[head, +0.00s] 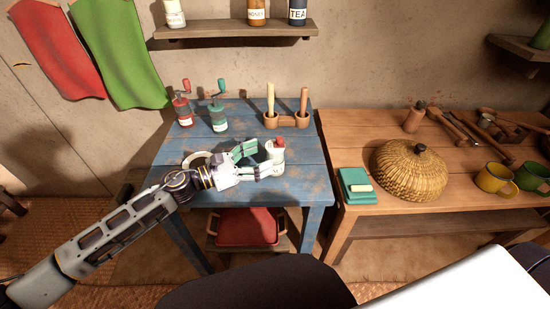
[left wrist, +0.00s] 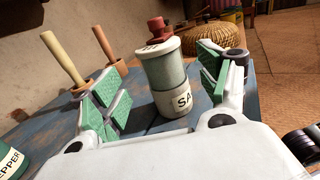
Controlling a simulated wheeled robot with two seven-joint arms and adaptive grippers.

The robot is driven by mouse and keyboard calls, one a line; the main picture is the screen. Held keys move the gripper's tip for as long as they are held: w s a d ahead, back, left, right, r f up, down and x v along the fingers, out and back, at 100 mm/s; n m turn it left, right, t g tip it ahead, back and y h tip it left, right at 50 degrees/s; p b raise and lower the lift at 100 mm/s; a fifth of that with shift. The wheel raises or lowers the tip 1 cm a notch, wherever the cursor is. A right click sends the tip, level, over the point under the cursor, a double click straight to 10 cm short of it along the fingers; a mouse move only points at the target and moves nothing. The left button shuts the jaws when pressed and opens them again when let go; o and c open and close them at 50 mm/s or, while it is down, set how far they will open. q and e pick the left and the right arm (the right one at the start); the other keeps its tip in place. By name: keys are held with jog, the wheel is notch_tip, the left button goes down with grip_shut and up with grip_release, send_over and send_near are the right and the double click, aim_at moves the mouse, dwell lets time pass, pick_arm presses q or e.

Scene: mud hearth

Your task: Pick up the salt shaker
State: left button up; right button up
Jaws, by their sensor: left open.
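The salt shaker (head: 275,154) stands upright near the right front of the blue table, with a pale body and a red top. In the left wrist view the salt shaker (left wrist: 168,78) shows part of its "SA" label and a red knob. My left gripper (head: 255,161) is open, low over the table, its green-padded fingers pointing at the shaker. In the left wrist view the shaker appears between the two fingers of the gripper (left wrist: 160,88); I cannot tell whether either pad touches it. My right gripper is not in view.
Red (head: 182,110) and green (head: 219,118) crank grinders stand at the back left of the blue table (head: 240,193). A woven basket (head: 408,172) and a teal box (head: 355,184) sit on the brown table.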

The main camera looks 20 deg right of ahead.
aim_at(270, 156)
pick_arm(q)
jog(key=shift+d, duration=0.1)
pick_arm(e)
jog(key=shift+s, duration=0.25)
pick_arm(q)
jog(key=shift+d, duration=0.2)
jog(key=shift+f+x, duration=0.15)
jog(key=shift+x, duration=0.6)
jog(key=shift+f+x, duration=0.15)
jog(key=shift+x, duration=1.4)
jog(key=shift+s, duration=0.1)
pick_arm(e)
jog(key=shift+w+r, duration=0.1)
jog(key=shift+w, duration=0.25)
pick_arm(q)
jog(key=c, duration=1.1)
jog(key=shift+c, duration=0.4)
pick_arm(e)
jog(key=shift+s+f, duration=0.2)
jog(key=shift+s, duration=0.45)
pick_arm(q)
jog(key=shift+r, duration=0.1)
